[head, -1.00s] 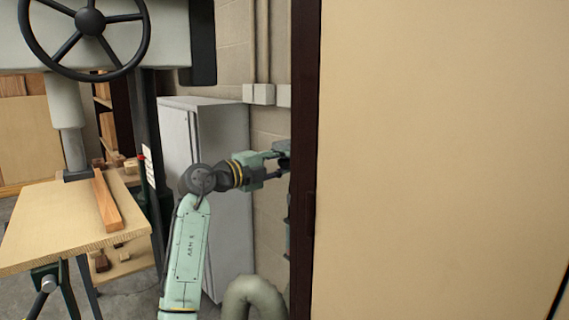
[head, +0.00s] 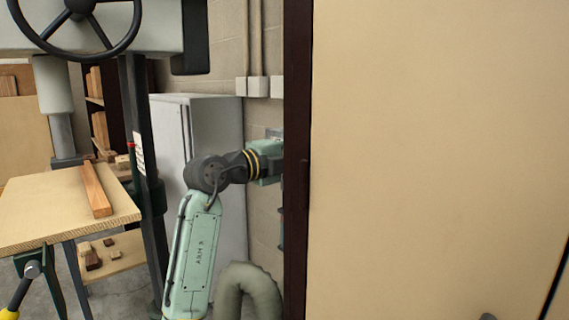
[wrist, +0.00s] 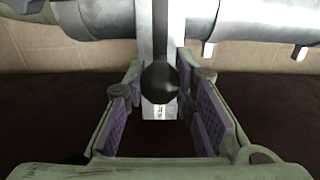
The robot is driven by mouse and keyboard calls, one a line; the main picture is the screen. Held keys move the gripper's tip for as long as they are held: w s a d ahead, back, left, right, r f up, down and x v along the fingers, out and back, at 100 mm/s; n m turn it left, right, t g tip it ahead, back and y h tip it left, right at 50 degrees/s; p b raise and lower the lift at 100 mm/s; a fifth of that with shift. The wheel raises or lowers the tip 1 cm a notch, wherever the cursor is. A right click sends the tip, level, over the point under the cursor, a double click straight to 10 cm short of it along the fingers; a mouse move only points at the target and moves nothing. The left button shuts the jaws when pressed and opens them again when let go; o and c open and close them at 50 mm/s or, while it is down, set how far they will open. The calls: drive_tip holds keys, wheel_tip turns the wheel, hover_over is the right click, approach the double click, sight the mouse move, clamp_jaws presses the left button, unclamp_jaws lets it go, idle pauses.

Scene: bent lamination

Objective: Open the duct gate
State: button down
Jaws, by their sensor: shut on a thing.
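In the wrist view, a round black knob (wrist: 160,82) sits on a narrow metal gate strip (wrist: 158,112) that runs up between two grey metal duct sections (wrist: 250,20). My gripper (wrist: 161,85) has its purple-padded fingers on both sides of the knob and is shut on it. In the head view, only the green rear part of my gripper shows beside the dark panel edge. Its fingers, the knob and the duct gate are hidden behind that panel there.
A large tan panel with a dark edge (head: 297,150) fills the right of the head view. A grey cabinet (head: 215,125) and a bent hose (head: 247,290) stand near my arm. A machine with a handwheel (head: 80,5) and wooden table (head: 60,215) is at left.

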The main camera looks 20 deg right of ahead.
drive_tip(key=s, duration=0.1)
drive_tip(key=s+d, duration=0.1)
drive_tip(key=s, duration=0.1)
drive_tip(key=shift+s+d+b, duration=0.15)
drive_tip(key=shift+b, duration=0.15)
drive_tip(key=c, duration=1.3)
unclamp_jaws()
drive_tip(key=v, duration=1.2)
